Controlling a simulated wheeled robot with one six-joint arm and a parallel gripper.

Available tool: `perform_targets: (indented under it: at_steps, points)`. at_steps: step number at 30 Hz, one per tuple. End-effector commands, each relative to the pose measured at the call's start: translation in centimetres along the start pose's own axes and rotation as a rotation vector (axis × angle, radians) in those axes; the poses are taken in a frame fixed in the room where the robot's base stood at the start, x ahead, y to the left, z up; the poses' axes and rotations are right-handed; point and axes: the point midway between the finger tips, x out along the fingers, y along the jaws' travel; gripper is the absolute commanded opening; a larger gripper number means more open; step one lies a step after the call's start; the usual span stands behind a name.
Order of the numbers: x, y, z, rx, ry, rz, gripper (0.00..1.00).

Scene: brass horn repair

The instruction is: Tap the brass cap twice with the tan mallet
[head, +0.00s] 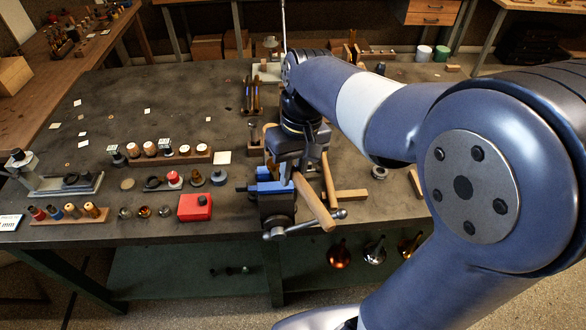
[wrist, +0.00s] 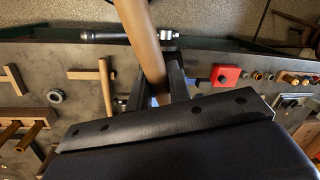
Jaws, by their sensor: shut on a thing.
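My gripper (head: 292,168) is shut on the wooden handle of the tan mallet (head: 314,204), above the bench vise. In the wrist view the handle (wrist: 143,40) runs up between my fingers (wrist: 156,92) and out of the top of the picture. I cannot make out the mallet's head clearly in either view. The vise (head: 278,208) has blue jaws and stands at the bench's front edge, partly behind my gripper. I cannot pick out the brass cap for sure; anything between the vise jaws is hidden by my gripper and the handle.
Another wooden-handled tool (head: 345,195) lies right of the vise. A red box (head: 195,207), small metal domes (head: 145,212) and a rack of spools (head: 70,213) stand left. The vise's bar (head: 305,226) sticks out in front. The bench's left rear (head: 190,100) is mostly clear.

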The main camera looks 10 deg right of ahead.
Motion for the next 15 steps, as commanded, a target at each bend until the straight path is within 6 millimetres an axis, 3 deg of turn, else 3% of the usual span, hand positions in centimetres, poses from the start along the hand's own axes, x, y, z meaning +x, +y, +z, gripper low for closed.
perform_targets:
  at_steps: [8, 15]
  points:
    - [0.1, 0.0, 0.0, 0.0, 0.001, 0.0, 0.0]
    - [2.7, 0.4, -0.1, 0.0, 0.0, 0.0, 0.0]
